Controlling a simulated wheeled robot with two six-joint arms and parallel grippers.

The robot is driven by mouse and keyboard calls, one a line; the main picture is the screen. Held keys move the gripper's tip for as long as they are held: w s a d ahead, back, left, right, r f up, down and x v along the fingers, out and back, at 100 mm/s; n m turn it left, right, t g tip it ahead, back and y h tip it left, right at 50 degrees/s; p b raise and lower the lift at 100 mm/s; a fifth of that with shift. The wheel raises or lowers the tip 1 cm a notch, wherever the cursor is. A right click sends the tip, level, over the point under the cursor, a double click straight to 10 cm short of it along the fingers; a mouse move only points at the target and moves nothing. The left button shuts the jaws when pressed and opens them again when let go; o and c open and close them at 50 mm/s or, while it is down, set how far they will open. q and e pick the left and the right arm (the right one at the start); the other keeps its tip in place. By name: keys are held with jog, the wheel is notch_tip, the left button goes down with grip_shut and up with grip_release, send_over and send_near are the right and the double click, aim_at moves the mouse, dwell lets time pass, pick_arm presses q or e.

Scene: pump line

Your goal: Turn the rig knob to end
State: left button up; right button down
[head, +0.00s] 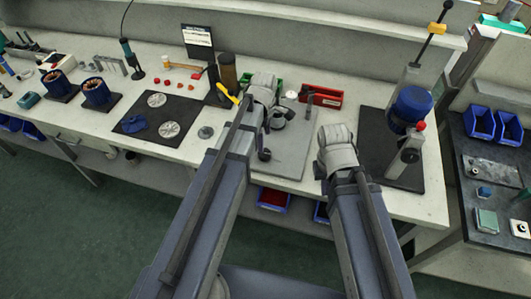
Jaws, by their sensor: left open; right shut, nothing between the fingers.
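A grey rig plate (296,158) lies on the bench in the middle, with a small round-topped upright fitting (291,95) near its back. My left gripper (277,119) is over the left part of this plate, open and empty. My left wrist hides part of the plate, and I cannot make out the rig knob for certain. My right gripper (335,143) is at the plate's right edge, shut and empty; its fingertips are mostly hidden by my wrist.
A stand with a blue motor (411,104) and a red knob (421,126) is on a black mat at right. A red bin (325,97) is behind the plate. A dark cylinder (227,70) and yellow-handled tool (228,94) are close to my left wrist.

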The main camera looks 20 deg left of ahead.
aim_at(264, 153)
pick_arm(q)
jog(key=shift+s+f+b, duration=0.1)
jog(key=shift+f+b, duration=0.55)
jog(key=shift+f, duration=0.1)
notch_tip(264, 153, down, 6)
jog(key=b, duration=0.6)
jog(key=shift+c, duration=0.3)
jog(key=c, duration=1.3)
